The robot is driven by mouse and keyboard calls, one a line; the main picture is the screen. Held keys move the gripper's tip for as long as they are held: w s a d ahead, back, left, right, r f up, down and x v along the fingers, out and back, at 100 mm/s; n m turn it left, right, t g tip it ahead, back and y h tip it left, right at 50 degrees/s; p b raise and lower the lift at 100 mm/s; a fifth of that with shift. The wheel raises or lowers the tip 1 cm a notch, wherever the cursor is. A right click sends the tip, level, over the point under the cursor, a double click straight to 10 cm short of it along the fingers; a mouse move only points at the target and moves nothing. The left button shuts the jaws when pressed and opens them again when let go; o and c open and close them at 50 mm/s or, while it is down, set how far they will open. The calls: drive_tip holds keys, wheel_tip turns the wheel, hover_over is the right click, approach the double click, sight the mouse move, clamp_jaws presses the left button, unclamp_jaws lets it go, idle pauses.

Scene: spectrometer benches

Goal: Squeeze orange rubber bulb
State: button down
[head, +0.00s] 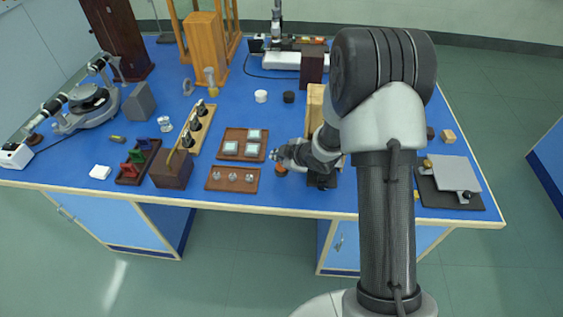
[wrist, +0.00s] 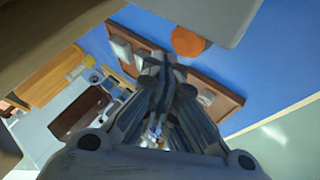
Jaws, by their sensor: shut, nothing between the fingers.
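The orange rubber bulb (wrist: 187,42) shows in the wrist view as a small orange round shape, just beyond my fingertips and partly cut off by a pale grey block-like shape. In the head view the orange bulb (head: 281,170) is a small patch just below my gripper (head: 275,155), near the front of the blue table. My gripper also shows in the wrist view (wrist: 166,68); its fingers are together with nothing between them. The fingers appear apart from the bulb, though the exact gap cannot be told. My arm hides part of the area to the right.
Wooden trays with small glassy pieces (head: 243,144) and round pieces (head: 232,179) lie left of my gripper. A tall wooden block (head: 315,105) stands behind it. A grey plate on a dark mat (head: 450,175) is at right. The blue table's front edge (head: 280,210) is close.

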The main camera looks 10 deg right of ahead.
sight(279, 166)
wheel_tip(279, 166, up, 5)
drive_tip(key=p, duration=0.4)
idle(0.3)
idle(0.7)
